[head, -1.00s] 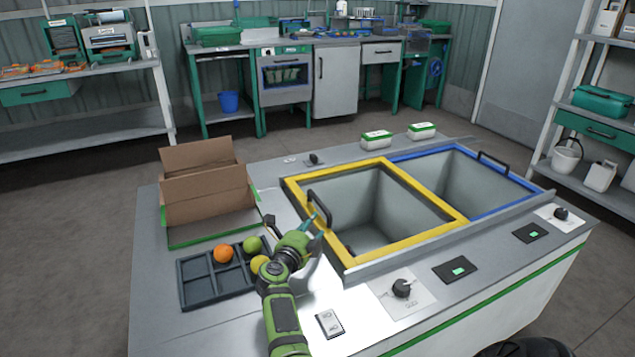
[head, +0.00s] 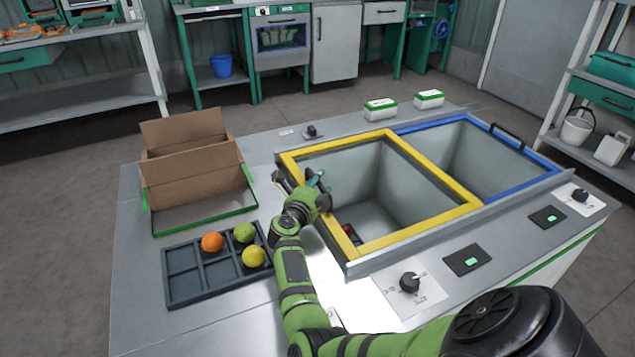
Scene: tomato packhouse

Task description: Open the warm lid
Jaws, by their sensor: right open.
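A yellow-framed lid (head: 437,173) lies flat over the left well of the counter. I can see down into the well, and I cannot tell whether a clear pane fills the frame. Its dark handle, on the left side of the frame, is largely hidden by my right gripper. My right gripper (head: 314,181) is open at that left side, with its fingers at the handle; I cannot tell whether they touch it. A blue-framed lid (head: 545,162) with a black handle (head: 508,136) lies flat to the right. My left gripper is not in view.
A dark compartment tray (head: 184,290) holds an orange (head: 212,242), a green fruit (head: 244,232) and a yellow fruit (head: 254,257). An open cardboard box (head: 195,178) stands behind it. Two white-and-green tubs (head: 381,110) stand at the back. A knob (head: 409,283) is in front.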

